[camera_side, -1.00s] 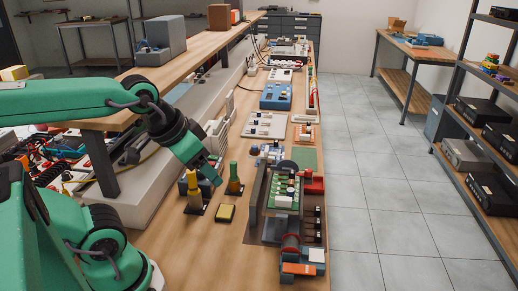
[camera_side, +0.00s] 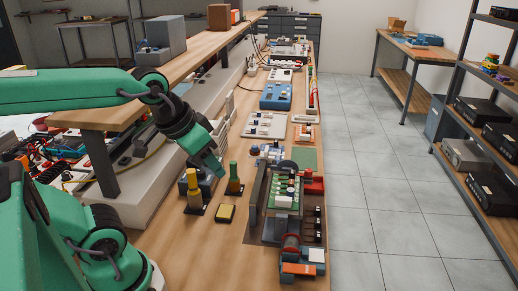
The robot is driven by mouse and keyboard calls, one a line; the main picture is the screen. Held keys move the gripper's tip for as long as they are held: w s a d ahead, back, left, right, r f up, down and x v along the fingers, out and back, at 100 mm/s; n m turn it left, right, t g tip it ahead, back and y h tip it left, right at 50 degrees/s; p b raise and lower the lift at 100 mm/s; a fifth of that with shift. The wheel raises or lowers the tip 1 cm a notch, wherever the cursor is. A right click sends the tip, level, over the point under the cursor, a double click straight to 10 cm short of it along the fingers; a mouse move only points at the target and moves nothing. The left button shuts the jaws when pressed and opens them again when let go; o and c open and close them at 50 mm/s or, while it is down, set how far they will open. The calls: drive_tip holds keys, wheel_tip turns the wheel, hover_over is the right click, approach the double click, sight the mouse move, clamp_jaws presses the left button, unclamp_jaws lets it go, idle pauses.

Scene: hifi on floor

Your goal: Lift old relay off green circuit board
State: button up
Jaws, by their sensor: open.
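The green circuit board (camera_side: 288,187) sits in a dark holder at the front right of the bench, with several small pale and dark blocks on it. I cannot tell which of these is the old relay. My gripper (camera_side: 217,170) hangs tilted downward to the left of the board and well apart from it, just above and behind the green-topped stand. It is open, and nothing shows held in it. The fingertips are small and dark in this view.
A yellow-handled stand (camera_side: 193,188), a green-topped stand (camera_side: 235,179) and a yellow-topped block (camera_side: 226,213) stand left of the board holder (camera_side: 253,196). A red clamp-like part (camera_side: 313,184) is at its right. Wood is bare in front left.

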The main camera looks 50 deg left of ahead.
drive_tip(key=w+r+n+g, duration=0.1)
drive_tip(key=w+r+n, duration=0.1)
drive_tip(key=w, duration=0.5)
drive_tip(key=n+g, duration=0.4)
drive_tip(key=n, duration=0.2)
approach(292, 172)
drive_tip(key=shift+a+f, duration=0.2)
drive_tip(key=shift+a, duration=0.05)
drive_tip(key=shift+w+f+n, duration=0.3)
drive_tip(key=shift+f, duration=0.1)
drive_tip(key=shift+d+f, duration=0.2)
drive_tip(key=shift+f, duration=3.7)
clamp_jaws()
